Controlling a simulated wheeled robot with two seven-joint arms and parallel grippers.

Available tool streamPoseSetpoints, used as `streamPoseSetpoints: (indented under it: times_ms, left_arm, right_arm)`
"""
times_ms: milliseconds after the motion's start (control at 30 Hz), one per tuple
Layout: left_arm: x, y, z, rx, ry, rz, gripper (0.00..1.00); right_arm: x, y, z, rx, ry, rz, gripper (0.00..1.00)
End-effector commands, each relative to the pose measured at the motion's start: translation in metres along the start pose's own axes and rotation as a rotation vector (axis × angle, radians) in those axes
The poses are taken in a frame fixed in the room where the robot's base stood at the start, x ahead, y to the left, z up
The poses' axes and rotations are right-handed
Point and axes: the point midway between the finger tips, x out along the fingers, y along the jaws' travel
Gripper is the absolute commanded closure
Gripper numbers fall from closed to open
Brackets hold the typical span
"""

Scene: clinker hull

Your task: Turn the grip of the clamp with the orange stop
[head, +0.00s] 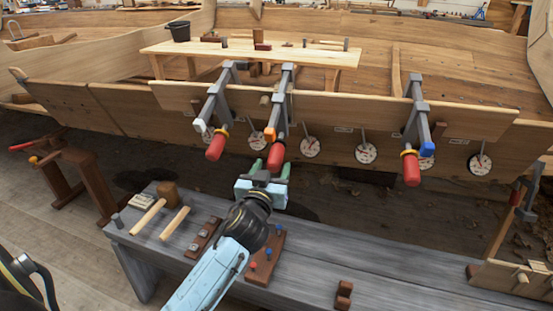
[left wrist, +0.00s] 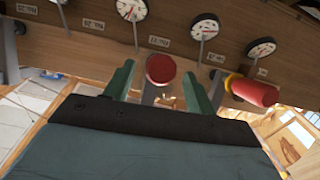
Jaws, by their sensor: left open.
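The clamp with the orange stop (head: 270,133) is the middle of three grey clamps on the hull plank. Its red grip (head: 276,154) points down toward me, and in the left wrist view I see the grip end-on as a red disc (left wrist: 160,69). My left gripper (head: 273,168) is open, its green fingers on either side of the grip's lower end. In the left wrist view the fingers (left wrist: 158,85) flank the grip with a gap on both sides. My right gripper is not in view.
A clamp with a white stop (head: 200,126) stands left, one with a blue stop (head: 427,149) right. Round dials (head: 310,147) line the plank. A grey bench (head: 330,250) below holds mallets (head: 150,215) and wooden blocks. Another red grip (left wrist: 255,92) shows beside the left gripper's fingers.

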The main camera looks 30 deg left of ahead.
Motion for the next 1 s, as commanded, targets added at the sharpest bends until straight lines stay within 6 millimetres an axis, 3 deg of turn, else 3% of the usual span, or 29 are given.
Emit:
streamPoseSetpoints:
  times_ms: [100, 300, 700, 1000]
  left_arm:
    - [0.023, 0.000, 0.000, 0.002, 0.002, -0.001, 0.44]
    - [0.046, 0.000, 0.001, 0.000, -0.001, 0.000, 0.44]
    - [0.053, 0.000, 0.000, 0.001, -0.001, -0.001, 0.44]
    - [0.053, 0.000, 0.000, 0.001, -0.001, -0.001, 0.82]
  right_arm:
    - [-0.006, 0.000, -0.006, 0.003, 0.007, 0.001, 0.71]
    - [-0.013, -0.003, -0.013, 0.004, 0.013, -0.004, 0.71]
    - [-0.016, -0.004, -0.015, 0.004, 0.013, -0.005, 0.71]
    - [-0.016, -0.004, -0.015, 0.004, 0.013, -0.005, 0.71]
